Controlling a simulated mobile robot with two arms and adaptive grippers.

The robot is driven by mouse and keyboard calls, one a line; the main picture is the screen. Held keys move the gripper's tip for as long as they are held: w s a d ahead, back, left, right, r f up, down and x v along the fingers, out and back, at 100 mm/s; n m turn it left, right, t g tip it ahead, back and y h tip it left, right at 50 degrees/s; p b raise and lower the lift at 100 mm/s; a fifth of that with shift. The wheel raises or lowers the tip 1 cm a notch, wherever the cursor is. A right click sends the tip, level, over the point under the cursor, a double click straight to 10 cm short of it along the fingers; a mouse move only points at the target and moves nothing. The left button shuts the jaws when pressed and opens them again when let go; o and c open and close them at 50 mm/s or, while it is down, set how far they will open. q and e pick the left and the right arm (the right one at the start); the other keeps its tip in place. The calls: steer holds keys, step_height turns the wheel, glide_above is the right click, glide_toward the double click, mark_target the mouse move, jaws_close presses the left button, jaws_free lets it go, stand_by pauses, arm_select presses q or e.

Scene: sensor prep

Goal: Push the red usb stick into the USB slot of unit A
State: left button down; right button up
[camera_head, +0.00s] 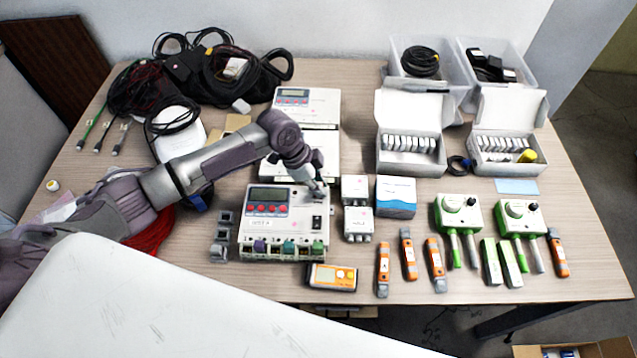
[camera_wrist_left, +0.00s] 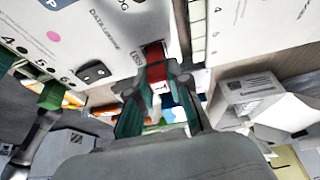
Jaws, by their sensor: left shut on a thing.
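In the left wrist view the gripper (camera_wrist_left: 158,80) is shut on the red usb stick (camera_wrist_left: 154,52), whose far end meets the logger's white face (camera_wrist_left: 110,25) beside a small printed label. The USB slot is hidden there, and I cannot tell whether the stick's tip is inside. My right gripper is not in view.
A second white logger (camera_head: 292,98) stands behind. Small white boxes (camera_head: 356,190) stand close right of the gripper. An orange meter (camera_head: 332,277) lies in front. Green-and-white devices (camera_head: 458,213) and orange tools (camera_head: 383,272) fill the right. Cables (camera_head: 200,65) crowd the back left.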

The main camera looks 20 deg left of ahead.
arm_select(q)
steer(key=shift+f, duration=0.3)
stand_by(0.6)
steer(key=c, duration=0.9)
jaws_free()
steer(key=shift+o, duration=0.2)
steer(key=shift+r, duration=0.15)
step_height(320, 180, up, 7)
steer(key=p, duration=0.7)
